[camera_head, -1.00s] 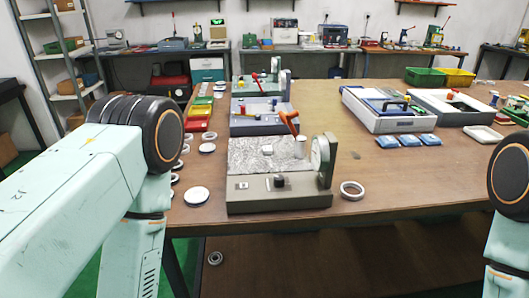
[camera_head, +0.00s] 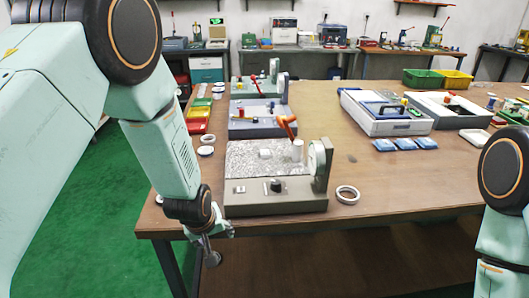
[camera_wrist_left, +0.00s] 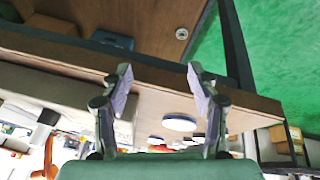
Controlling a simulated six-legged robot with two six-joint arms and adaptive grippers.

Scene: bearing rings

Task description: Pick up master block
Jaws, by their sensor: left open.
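I cannot tell for sure which piece is the master block. My left gripper (camera_head: 218,237) is by the table's front left edge, left of the stand. Its two fingers (camera_wrist_left: 160,90) are spread and empty in the wrist view. My right gripper is out of view; only part of that arm shows.
A pale ring (camera_head: 347,194) lies right of the stand. More gauge stands (camera_head: 262,122) and coloured trays (camera_head: 197,125) are behind. A grey case (camera_head: 385,115) and blue packets (camera_head: 405,144) lie farther right. The table's right front is largely clear.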

